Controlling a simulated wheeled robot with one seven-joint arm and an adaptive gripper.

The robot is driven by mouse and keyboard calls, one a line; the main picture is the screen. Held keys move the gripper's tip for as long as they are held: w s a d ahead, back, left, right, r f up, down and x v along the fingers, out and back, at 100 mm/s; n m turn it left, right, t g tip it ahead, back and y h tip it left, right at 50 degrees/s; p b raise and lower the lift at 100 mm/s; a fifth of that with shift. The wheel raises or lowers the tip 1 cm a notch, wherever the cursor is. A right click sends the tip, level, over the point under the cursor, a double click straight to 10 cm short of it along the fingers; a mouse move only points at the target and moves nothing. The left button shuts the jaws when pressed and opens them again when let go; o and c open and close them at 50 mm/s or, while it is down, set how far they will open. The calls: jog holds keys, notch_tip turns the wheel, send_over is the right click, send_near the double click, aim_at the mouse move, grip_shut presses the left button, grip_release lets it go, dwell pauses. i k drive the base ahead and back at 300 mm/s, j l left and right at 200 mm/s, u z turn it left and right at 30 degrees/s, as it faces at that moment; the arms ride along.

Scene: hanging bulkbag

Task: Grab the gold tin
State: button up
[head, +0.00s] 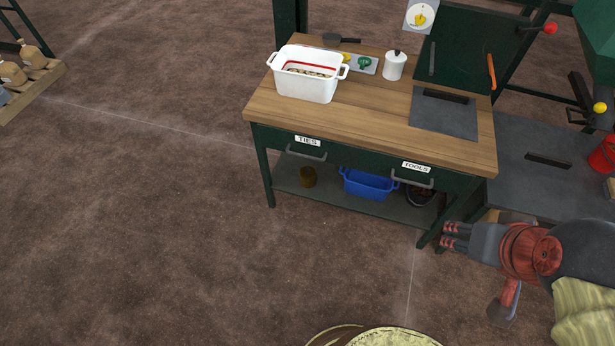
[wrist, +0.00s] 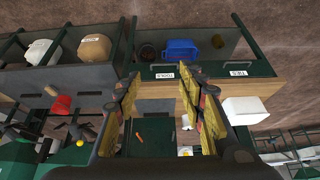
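A small dark-gold tin (head: 308,176) stands upright on the lower shelf of the workbench, left of a blue bin (head: 367,184). In the wrist view, which is turned upside down, a small yellowish shape (wrist: 217,41) beside the blue bin (wrist: 182,50) looks like the tin. My gripper (head: 449,237) is in front of the bench's right end, well to the right of the tin. The wrist view shows its fingers (wrist: 166,82) spread apart with nothing between them.
The wooden bench top (head: 380,115) holds a white tub (head: 307,84) and a white canister (head: 395,66). A dark pot (head: 419,194) sits right of the blue bin. Drawer handles jut out above the shelf. A grey table (head: 545,180) adjoins at right.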

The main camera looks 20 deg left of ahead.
aim_at(306, 183)
jog(key=j+z, duration=0.15)
jog(key=j, duration=0.45)
jog(key=j+z, duration=0.1)
jog(key=j, duration=0.5)
jog(key=k+j+z, duration=0.15)
jog(key=j, duration=0.4)
jog(key=j+z, duration=0.15)
jog(key=j, duration=0.45)
